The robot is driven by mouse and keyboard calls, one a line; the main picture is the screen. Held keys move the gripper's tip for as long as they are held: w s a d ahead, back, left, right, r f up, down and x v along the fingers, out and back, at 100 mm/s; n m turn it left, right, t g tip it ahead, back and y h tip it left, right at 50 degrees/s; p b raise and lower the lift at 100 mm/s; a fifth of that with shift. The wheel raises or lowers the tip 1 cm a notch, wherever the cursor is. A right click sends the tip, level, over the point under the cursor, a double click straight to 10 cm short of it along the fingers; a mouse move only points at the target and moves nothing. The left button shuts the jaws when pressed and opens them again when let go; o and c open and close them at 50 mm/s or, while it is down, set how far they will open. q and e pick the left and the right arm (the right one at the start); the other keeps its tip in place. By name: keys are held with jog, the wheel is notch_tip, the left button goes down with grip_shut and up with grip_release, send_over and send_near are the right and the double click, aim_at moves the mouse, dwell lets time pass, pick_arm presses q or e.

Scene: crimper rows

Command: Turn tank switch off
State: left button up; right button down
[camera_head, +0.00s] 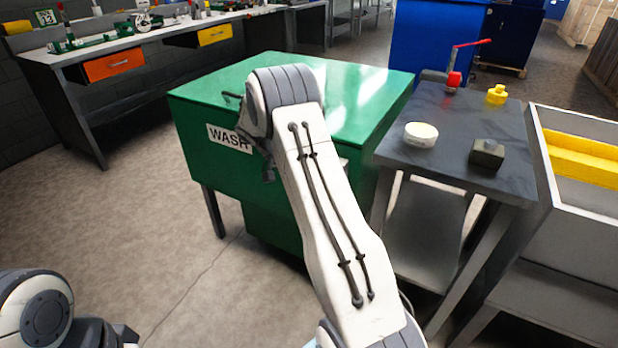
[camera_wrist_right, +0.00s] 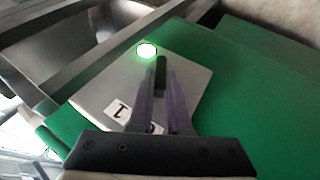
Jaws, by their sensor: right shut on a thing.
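The green tank (camera_head: 200,130) with a WASH label stands in the middle of the head view, its lid down. In the right wrist view a grey switch plate (camera_wrist_right: 195,95) is fixed to the tank's green side. It carries a lit green lamp (camera_wrist_right: 147,49), a label reading 1 (camera_wrist_right: 118,110) and another label partly hidden by the fingers. My right gripper (camera_wrist_right: 160,80) is shut on the dark switch lever (camera_wrist_right: 161,64), just beside the lamp. In the head view my right arm hides the switch. Only part of my left arm shows at lower left; its gripper is out of view.
A grey side table (camera_head: 445,140) right of the tank holds a white bowl (camera_head: 420,135), a dark block (camera_head: 486,154), a yellow piece (camera_head: 496,94) and a red-handled tool (camera_head: 454,80). A bench (camera_head: 60,75) stands behind left. The floor left of the tank is clear.

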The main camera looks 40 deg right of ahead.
dwell(0.3)
jog(key=c, duration=0.9)
grip_release()
jog(key=shift+o, duration=0.2)
jog(key=p+v, duration=0.2)
jog(key=v, duration=0.8)
jog(key=shift+w+a, duration=0.25)
jog(key=shift+a+r, duration=0.1)
